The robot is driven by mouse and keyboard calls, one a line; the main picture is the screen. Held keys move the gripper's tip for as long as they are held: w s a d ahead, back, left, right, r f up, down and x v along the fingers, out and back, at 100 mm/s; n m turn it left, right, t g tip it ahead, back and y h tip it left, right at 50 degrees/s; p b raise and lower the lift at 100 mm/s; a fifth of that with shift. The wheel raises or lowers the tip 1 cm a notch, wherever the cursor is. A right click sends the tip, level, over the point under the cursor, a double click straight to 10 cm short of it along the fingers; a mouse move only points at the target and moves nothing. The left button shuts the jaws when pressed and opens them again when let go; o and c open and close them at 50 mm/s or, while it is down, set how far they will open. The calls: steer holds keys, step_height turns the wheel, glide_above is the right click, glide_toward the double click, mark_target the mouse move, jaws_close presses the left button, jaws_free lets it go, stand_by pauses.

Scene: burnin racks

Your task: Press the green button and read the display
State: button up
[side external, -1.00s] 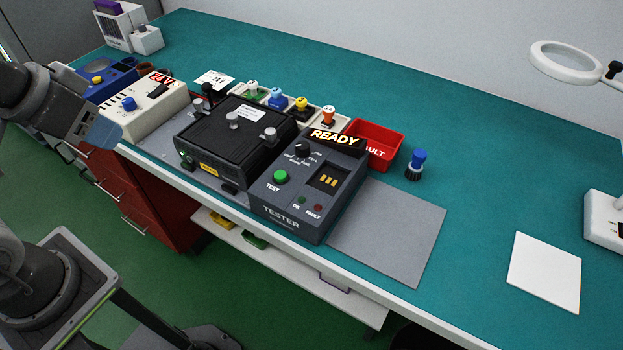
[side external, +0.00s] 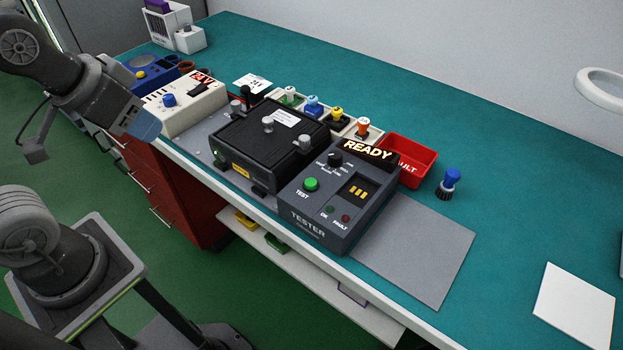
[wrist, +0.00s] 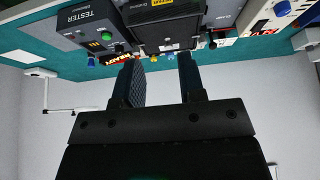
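The dark tester box (side external: 325,228) sits on the bench with its green TEST button (side external: 311,184) on top. The small display (side external: 357,190) shows yellow marks too small to read surely, and a lit sign (side external: 368,149) behind it reads READY. The OK and FAULT lamps look dark. My gripper (side external: 145,122) is left of the tester, by the front corner of the cream 24 V box, well apart from the button. In the wrist view my gripper's fingers (wrist: 158,60) stand apart with nothing between them, and the green button (wrist: 107,38) shows upper left.
A black fixture (side external: 255,155) with clamp knobs stands between the tester and the cream 24 V box (side external: 180,112). Several coloured-knob stations (side external: 337,118) line the back, beside a red FAULT bin (side external: 428,162). A grey mat (side external: 425,255) right of the tester is clear.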

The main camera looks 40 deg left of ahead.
jaws_close()
stand_by(1.5)
